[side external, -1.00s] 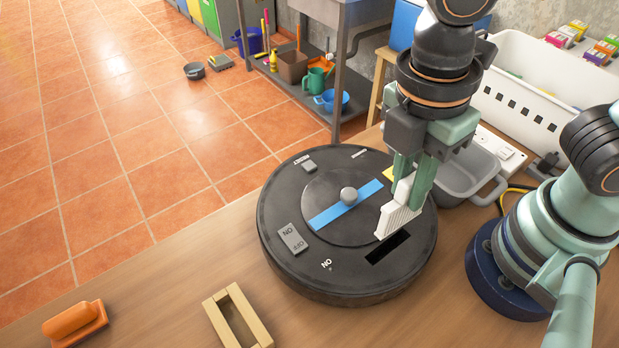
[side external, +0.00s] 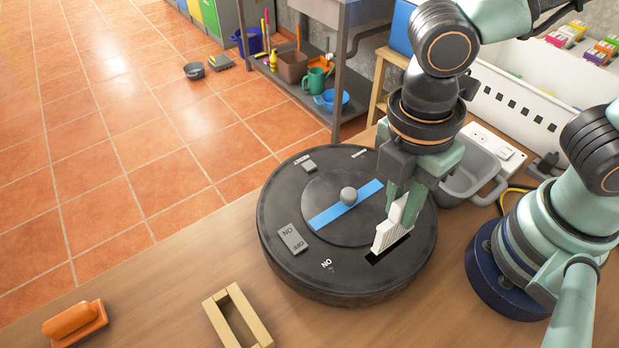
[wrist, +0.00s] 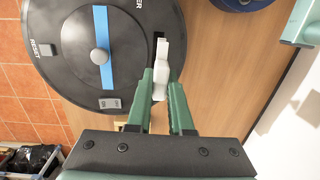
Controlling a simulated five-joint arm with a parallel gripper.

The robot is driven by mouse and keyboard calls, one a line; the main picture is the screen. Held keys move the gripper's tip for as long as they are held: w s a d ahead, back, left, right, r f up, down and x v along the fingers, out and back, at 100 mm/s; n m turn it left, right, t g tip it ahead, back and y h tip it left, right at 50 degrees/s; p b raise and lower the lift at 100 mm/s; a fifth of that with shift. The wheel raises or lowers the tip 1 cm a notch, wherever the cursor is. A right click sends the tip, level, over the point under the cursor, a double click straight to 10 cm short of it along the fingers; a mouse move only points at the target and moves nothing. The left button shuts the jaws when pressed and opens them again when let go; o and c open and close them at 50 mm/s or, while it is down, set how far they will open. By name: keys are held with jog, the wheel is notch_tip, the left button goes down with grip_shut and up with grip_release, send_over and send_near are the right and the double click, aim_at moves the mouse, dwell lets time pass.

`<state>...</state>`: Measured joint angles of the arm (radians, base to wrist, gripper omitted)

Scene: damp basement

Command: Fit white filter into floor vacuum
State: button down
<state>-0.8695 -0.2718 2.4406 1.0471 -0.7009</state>
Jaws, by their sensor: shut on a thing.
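The floor vacuum (side external: 290,265) is a black disc on the wooden table, with a blue strip and a grey knob on top. A dark slot (side external: 378,256) lies near its right front edge. My gripper (side external: 401,214) is shut on the white filter (side external: 388,237), a ribbed white piece. The filter is upright, with its lower edge at or just above the slot; I cannot tell whether it has entered. In the wrist view the filter (wrist: 161,71) sits between my fingertips (wrist: 160,88), with part of the dark slot showing beyond it.
A wooden frame (side external: 220,318) and an orange-handled tool (side external: 74,322) lie at the table's front left. A grey container (side external: 470,180), a power strip (side external: 495,150) and a white basket (side external: 525,98) stand behind my gripper. Bare table lies left of the vacuum.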

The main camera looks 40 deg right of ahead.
aim_at(396, 221)
jog(key=shift+f, duration=1)
jog(key=shift+f, duration=2.65)
dwell(0.9)
jog(key=shift+w+r, duration=0.1)
jog(key=shift+r, duration=0.05)
jog(key=shift+r, duration=2.25)
jog(key=shift+f, duration=0.65)
dwell(0.5)
